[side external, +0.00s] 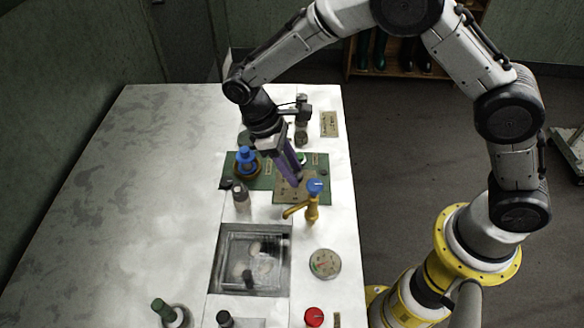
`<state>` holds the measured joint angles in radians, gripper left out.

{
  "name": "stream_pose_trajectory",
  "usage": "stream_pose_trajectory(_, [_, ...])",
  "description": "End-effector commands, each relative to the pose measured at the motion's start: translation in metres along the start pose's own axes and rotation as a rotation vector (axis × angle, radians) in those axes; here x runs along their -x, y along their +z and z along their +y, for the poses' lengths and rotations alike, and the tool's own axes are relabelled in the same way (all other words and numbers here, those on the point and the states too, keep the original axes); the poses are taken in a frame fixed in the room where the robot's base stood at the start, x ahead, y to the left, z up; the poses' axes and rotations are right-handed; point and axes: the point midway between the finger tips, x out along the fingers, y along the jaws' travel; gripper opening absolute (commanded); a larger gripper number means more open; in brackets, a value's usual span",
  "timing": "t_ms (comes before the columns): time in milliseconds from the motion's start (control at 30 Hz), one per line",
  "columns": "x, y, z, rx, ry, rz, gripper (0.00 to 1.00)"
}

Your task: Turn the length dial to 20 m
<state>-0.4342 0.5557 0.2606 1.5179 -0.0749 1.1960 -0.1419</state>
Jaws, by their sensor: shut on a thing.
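My gripper (297,184), with purple fingers, reaches down to a tan plate (313,197) on the green panel (263,181) at the right side of the table. Its fingers are shut on a small part at the plate, which I take to be the length dial. The fingers hide most of that part, and its pointer and setting cannot be read. Small marks on the plate are too small to read.
A yellow tap with a blue cap (312,208) stands just right of and nearer than the fingers. A blue-topped fitting (246,161) is left of them. A basin (216,270), round gauge (325,263) and red knob (314,317) lie nearer. The table's left side (130,200) is clear.

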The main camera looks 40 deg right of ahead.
Motion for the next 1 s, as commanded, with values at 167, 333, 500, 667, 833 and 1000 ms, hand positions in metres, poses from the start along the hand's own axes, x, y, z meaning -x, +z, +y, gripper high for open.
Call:
stream_pose_trajectory(167, [0.0020, -0.0002, 0.0005, -0.056, -0.024, 0.004, 0.00])
stream_pose_trajectory(333, [0.0020, -0.0001, 0.0004, -0.083, -0.035, 0.004, 0.00])
stream_pose_trajectory(500, [0.0021, -0.0001, 0.0005, -0.089, -0.037, 0.004, 0.00])
stream_pose_trajectory(667, [0.0021, -0.0001, 0.0005, -0.088, -0.037, 0.004, 0.00])
stream_pose_trajectory(833, [0.0021, -0.0002, 0.0006, -0.087, -0.036, 0.004, 0.52])
stream_pose_trajectory(1000, [0.0012, -0.0001, 0.0007, -0.087, -0.036, 0.002, 0.69])
